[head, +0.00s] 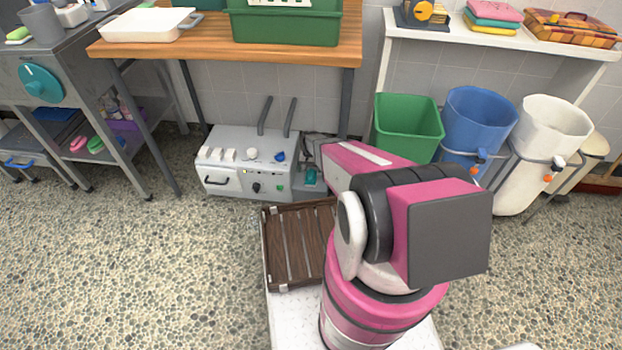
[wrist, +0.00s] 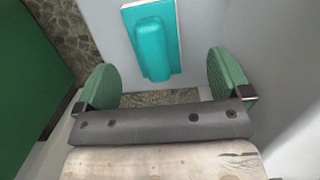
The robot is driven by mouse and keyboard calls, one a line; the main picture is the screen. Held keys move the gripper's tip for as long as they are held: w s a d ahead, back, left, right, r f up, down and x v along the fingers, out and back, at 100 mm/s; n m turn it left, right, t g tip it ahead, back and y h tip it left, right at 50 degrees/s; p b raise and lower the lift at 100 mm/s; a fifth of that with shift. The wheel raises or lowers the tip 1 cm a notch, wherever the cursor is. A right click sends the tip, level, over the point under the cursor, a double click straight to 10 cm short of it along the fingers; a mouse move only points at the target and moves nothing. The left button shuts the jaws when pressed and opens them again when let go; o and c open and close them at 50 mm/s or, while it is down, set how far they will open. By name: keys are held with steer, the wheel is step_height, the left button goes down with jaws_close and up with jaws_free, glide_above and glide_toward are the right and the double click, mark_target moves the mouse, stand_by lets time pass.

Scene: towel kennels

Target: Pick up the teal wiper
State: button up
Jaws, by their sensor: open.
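The teal wiper (wrist: 152,42) shows at the top middle of the wrist view, a flat teal plate with a raised rounded grip along its middle. It has a thin pale edge and lies against a light grey surface. My gripper (wrist: 161,78) is open, its two green pads wide apart and nothing between them. The wiper is beyond the fingertips, roughly centred between them and apart from them. In the head view my arm hides most of the gripper. A small teal patch (head: 311,176) shows beside the grey machine; I cannot tell whether it is the wiper.
The grey machine (head: 247,162) with knobs stands on the floor under the wooden table (head: 225,48). A green bin (head: 408,122), a blue bin (head: 478,118) and a white bin (head: 545,130) stand at right. Pebbled floor (head: 160,270) at left is clear.

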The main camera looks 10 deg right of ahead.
mark_target(311, 173)
steer(key=shift+s+d+f, duration=0.15)
steer(key=shift+f, duration=1.2)
steer(key=shift+s+d+f, duration=0.15)
steer(key=shift+f, duration=1.2)
steer(key=c, duration=1)
